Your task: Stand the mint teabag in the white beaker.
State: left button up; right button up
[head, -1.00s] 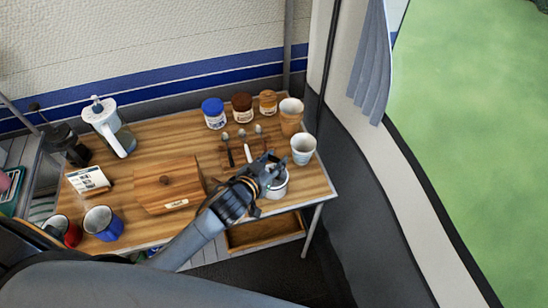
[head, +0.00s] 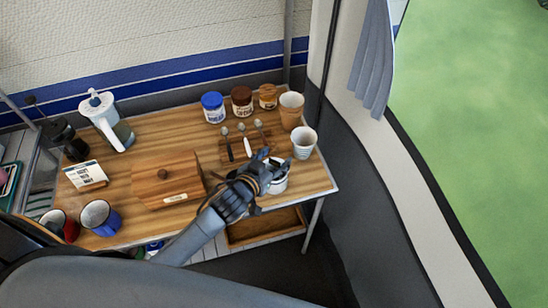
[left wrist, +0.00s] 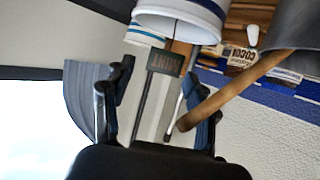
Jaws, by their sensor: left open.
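My left gripper (head: 266,170) is open above the front right of the wooden table, over a white vessel (head: 276,184) that it partly hides. In the left wrist view the open fingers (left wrist: 160,100) stand on either side of a dark tag reading MINT (left wrist: 166,61), the mint teabag's label. A thin dark strip and a pale strip run down from it; I cannot tell which belongs to the teabag. A white beaker with a blue band (left wrist: 180,18) is right beyond the tag. A white cup (head: 304,143) stands behind the gripper to the right. My right gripper is out of view.
A brown cup (head: 291,110), lidded jars (head: 242,101) and a board with spoons (head: 247,146) stand behind the gripper. A wooden box (head: 167,178) is to the left. In the wrist view, a wooden handle (left wrist: 230,93) and grey vessel (left wrist: 290,25) are close on the right.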

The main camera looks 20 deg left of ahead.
pick_arm(q)
jog(key=v, duration=1.2)
dwell(0.7)
